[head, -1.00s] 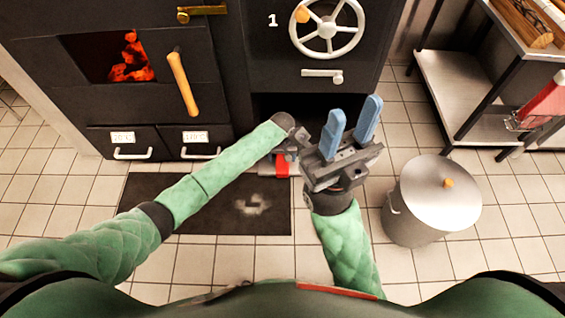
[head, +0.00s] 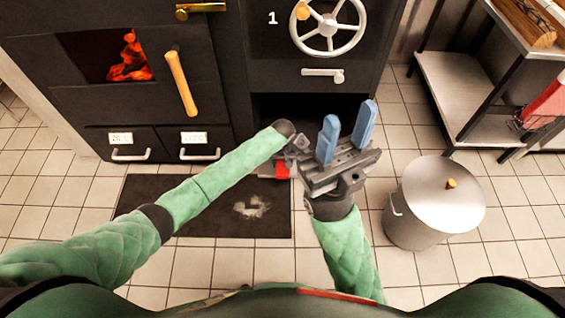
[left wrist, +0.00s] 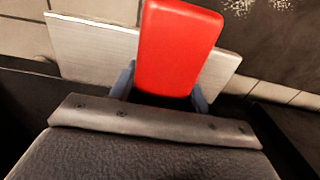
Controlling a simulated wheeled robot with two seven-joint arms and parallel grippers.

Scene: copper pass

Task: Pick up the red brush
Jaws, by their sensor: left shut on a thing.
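The red brush (left wrist: 178,45) shows in the left wrist view as a red block between the two blue fingers of my left gripper (left wrist: 163,92), which is shut on it. In the head view a small red part of the brush (head: 282,168) shows just below my left wrist; the left fingers are hidden there. A pale metal plate (left wrist: 85,50) lies behind the brush in the left wrist view; I cannot tell whether they touch. My right gripper (head: 346,132) is open and empty, its blue fingers apart, close beside the left wrist.
A dark mat (head: 150,195) with a pale dusty patch lies on the tiled floor. The black oven (head: 100,90) with its wooden handle stands ahead. A lidded metal bin (head: 430,205) stands at right, before a metal shelf (head: 470,100). Floor tiles between are clear.

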